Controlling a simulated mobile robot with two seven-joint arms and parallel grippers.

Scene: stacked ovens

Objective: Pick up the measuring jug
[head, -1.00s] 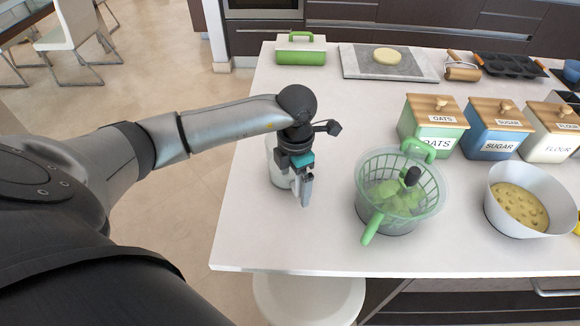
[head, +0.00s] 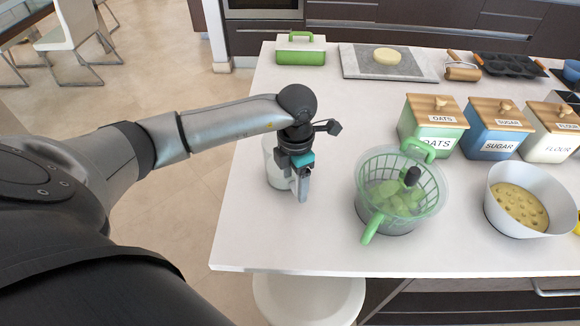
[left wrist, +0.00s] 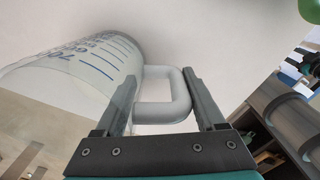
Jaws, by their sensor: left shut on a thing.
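The measuring jug (head: 271,168) stands on the white counter at its left side, largely hidden behind my left gripper (head: 300,190) in the head view. In the left wrist view the jug (left wrist: 88,70) is clear with blue markings, and its white handle (left wrist: 165,112) lies between the fingers of my left gripper (left wrist: 168,100). The gripper is shut on the jug's handle. From these frames I cannot tell whether the jug's base touches the counter. My right gripper is not in view.
A green salad spinner basket (head: 430,205) with leaves stands just right of the jug. A white bowl (head: 555,205) and the oats (head: 435,135), sugar and flour canisters are farther right. The counter's left front (head: 245,235) is clear.

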